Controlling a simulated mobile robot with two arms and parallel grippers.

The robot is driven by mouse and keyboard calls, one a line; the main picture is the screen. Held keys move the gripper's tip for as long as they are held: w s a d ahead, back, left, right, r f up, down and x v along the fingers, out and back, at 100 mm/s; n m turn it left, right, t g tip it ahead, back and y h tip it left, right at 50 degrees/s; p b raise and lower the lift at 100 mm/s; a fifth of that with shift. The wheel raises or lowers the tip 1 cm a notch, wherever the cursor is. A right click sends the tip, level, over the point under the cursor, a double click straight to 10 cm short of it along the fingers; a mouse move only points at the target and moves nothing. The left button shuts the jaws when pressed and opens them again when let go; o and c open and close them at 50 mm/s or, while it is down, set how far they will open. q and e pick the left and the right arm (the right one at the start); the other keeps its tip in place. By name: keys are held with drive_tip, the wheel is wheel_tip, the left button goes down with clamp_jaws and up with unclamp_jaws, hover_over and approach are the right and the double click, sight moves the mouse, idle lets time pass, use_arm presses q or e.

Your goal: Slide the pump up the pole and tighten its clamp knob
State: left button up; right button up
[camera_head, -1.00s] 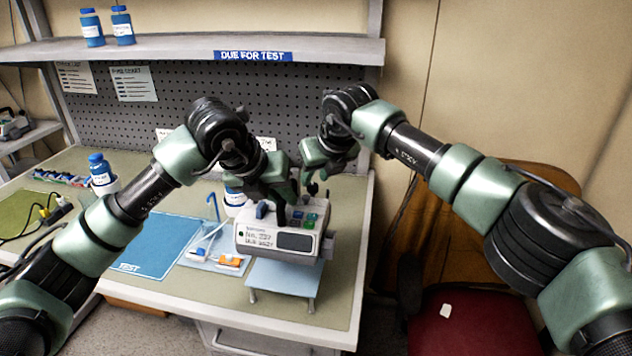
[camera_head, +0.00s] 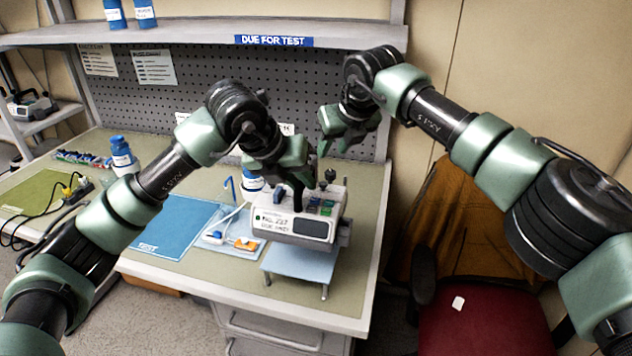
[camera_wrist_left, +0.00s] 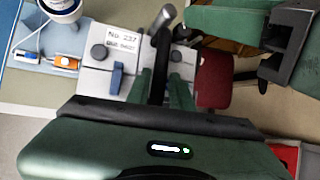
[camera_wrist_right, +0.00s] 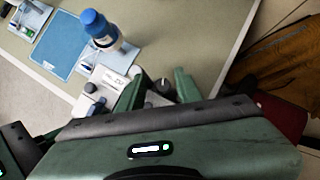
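The white pump (camera_head: 285,224), labelled No. 237, sits over a small pale-blue stand (camera_head: 300,263) at the bench's front edge. My left gripper (camera_head: 298,184) is above the pump. In the left wrist view its fingers (camera_wrist_left: 160,90) lie on both sides of a black upright bar (camera_wrist_left: 158,65) and appear closed on it. My right gripper (camera_head: 333,152) is above the pump's back right. In the right wrist view its fingers (camera_wrist_right: 158,92) are apart, with a round dark knob-like part (camera_wrist_right: 162,84) between them. The pole is not clearly distinguishable; a short metal rod end (camera_wrist_left: 163,18) shows behind the pump.
A tray (camera_head: 225,240) with orange and blue items, a blue mat (camera_head: 178,228) and a blue-capped bottle (camera_head: 252,182) lie left of the pump. The shelf (camera_head: 200,32) and pegboard (camera_head: 200,98) stand behind. A red chair (camera_head: 490,315) is at right.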

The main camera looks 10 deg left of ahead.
use_arm(q)
drive_tip(key=shift+o, duration=1.2)
drive_tip(key=shift+s, duration=0.15)
drive_tip(key=shift+r, duration=0.1)
drive_tip(key=p+v, duration=0.2)
drive_tip(key=v, duration=0.5)
drive_tip(key=shift+s+r, duration=0.15)
drive_tip(key=shift+r, duration=0.1)
